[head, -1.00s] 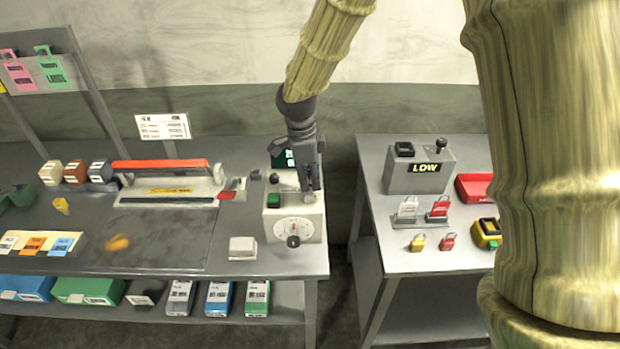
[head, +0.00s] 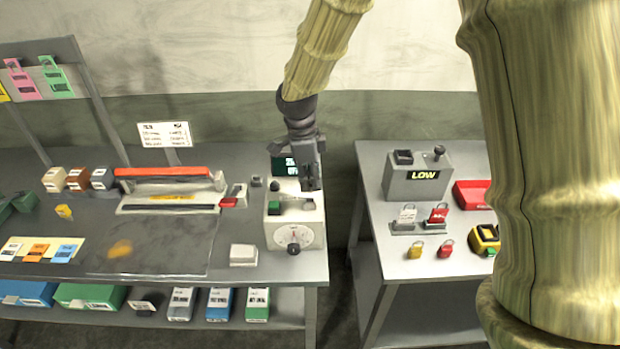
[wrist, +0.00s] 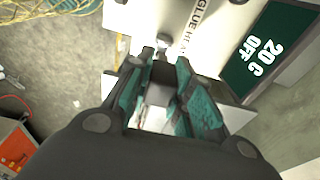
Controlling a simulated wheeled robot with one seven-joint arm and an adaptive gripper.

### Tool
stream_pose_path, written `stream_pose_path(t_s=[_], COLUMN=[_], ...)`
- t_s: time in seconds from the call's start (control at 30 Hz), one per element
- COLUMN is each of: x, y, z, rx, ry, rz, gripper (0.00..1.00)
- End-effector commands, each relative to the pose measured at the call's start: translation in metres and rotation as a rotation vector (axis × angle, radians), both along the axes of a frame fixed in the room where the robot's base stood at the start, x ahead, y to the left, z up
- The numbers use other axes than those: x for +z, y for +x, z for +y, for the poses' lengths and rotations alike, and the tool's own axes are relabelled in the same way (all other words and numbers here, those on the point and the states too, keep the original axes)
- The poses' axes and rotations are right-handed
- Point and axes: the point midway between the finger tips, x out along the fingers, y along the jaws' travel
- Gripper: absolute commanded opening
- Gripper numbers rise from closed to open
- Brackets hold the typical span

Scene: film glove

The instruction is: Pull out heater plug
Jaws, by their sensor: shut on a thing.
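The glue heater (head: 280,237) is a pale box with a round dial on its front, standing at the right end of the left bench. A dark green display (wrist: 262,55) behind it reads "20 C OFF" in the wrist view. My gripper (head: 312,187) points down over the heater's top right, just above a small grey fitting there. In the wrist view my gripper (wrist: 160,88) has its teal-padded fingers closed on a small grey block, the heater plug (wrist: 159,93). The plug's lower end is hard to see, so I cannot tell whether it is clear of its socket.
A green button (head: 275,208) and a black knob sit left of my gripper on the heater. A sealer with a red bar (head: 162,172) is farther left. The right table (head: 400,262) holds a "LOW" box (head: 418,178) and several padlocks. A gap separates the tables.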

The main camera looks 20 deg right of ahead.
Motion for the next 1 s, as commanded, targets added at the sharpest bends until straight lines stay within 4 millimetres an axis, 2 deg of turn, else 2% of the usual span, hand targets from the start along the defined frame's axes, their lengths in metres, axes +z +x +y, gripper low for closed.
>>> stream_pose_path(t_s=[0.43, 1.0], x=[0.003, 0.032], y=[0.000, 0.000], z=[0.000, 0.000], rx=[0.000, 0.000], ry=[0.000, -0.001], rz=[0.000, -0.001], gripper=[0.00, 0.00])
